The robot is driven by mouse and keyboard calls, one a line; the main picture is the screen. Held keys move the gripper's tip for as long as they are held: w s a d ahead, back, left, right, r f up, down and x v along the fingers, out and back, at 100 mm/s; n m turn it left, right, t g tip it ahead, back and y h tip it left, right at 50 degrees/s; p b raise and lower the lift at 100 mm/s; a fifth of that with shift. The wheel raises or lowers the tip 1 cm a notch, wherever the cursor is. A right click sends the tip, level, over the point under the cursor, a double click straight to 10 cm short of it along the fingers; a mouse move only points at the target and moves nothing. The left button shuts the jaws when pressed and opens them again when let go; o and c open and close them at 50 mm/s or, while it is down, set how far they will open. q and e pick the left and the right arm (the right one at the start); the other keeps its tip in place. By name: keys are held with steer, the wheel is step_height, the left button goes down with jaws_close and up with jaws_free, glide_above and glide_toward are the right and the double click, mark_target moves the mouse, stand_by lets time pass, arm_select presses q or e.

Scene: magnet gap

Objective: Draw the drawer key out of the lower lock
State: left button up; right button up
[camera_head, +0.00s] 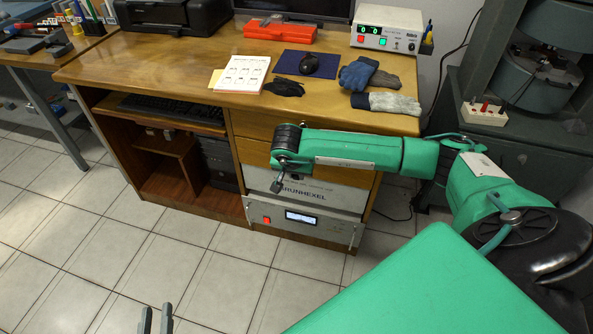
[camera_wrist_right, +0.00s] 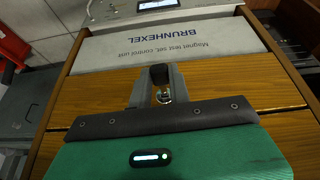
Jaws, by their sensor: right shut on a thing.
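My right gripper (camera_head: 278,186) is in front of the desk's drawer column, just above the grey BRUNHEXEL panel. In the right wrist view its grey fingers (camera_wrist_right: 157,82) are shut on the drawer key (camera_wrist_right: 158,74), whose black head shows between the fingertips. A small shiny metal part (camera_wrist_right: 164,97) shows beside the key head; I cannot tell whether it is the key's shank or the lower lock. The key and locks are not clear in the head view. My left gripper (camera_head: 156,320) is low at the bottom edge, its two fingers apart and empty.
The wooden desk (camera_head: 180,75) carries gloves (camera_head: 385,102), a mouse (camera_head: 309,64), a paper sheet (camera_head: 240,74) and a power supply (camera_head: 387,30). Below the drawers sits a control unit (camera_head: 300,218) with a lit display. The tiled floor (camera_head: 130,240) at left is clear.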

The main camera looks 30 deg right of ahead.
steer(key=shift+s+a, duration=0.55)
steer(key=shift+a, duration=0.05)
stand_by(0.4)
steer(key=shift+s+a+r+p, duration=1.3)
steer(key=shift+a+r+p, duration=0.25)
steer(key=shift+p, duration=0.05)
